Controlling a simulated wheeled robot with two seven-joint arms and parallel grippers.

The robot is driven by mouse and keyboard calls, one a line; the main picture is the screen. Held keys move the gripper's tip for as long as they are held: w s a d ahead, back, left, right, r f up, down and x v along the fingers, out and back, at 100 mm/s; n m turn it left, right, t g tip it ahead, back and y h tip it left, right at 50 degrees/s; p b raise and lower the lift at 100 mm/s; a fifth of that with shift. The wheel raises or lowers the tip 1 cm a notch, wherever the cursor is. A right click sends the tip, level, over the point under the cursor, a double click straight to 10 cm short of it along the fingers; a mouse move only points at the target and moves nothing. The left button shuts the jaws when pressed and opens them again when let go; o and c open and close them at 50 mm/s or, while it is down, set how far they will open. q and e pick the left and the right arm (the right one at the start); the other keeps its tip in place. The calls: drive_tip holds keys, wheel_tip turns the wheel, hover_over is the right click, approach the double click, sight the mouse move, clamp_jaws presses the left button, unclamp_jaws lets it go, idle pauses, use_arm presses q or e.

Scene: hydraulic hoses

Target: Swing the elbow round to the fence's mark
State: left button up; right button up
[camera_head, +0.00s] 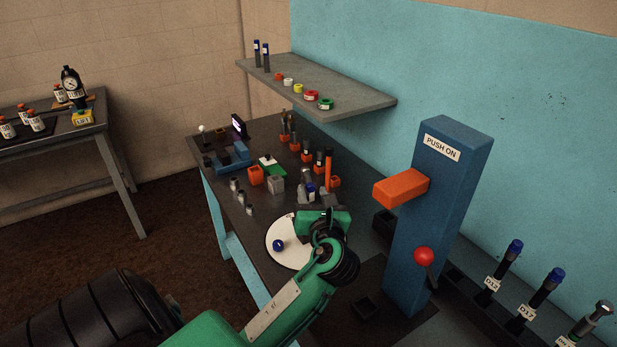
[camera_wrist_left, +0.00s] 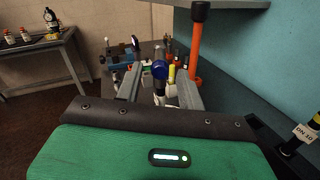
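My left gripper (camera_head: 316,197) reaches over the bench from the front, beside a white round plate (camera_head: 283,252) that carries a blue ball knob (camera_head: 278,245). In the left wrist view its two grey fingers (camera_wrist_left: 160,88) stand apart. A blue-topped fitting with a grey stem (camera_wrist_left: 159,70) shows in the gap between them; it may be the elbow. I cannot tell whether either finger touches it. A blue-topped piece (camera_head: 309,187) also shows at the fingers in the head view. I cannot make out the fence or its mark. My right gripper is not in view.
A blue press column (camera_head: 440,210) labelled PUSH ON, with an orange arm (camera_head: 400,187) and red knob (camera_head: 424,256), stands right of my gripper. An orange post (camera_wrist_left: 195,55) rises close to the fingers. A grey shelf (camera_head: 350,98) overhangs the bench's back. Orange blocks and small fittings crowd behind.

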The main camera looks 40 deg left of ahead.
sight(309, 178)
use_arm(q)
drive_tip(key=p+x, duration=0.1)
drive_tip(key=x, duration=0.4)
drive_tip(key=shift+w+a, duration=0.25)
drive_tip(key=shift+a, duration=0.1)
drive_tip(key=c, duration=0.7)
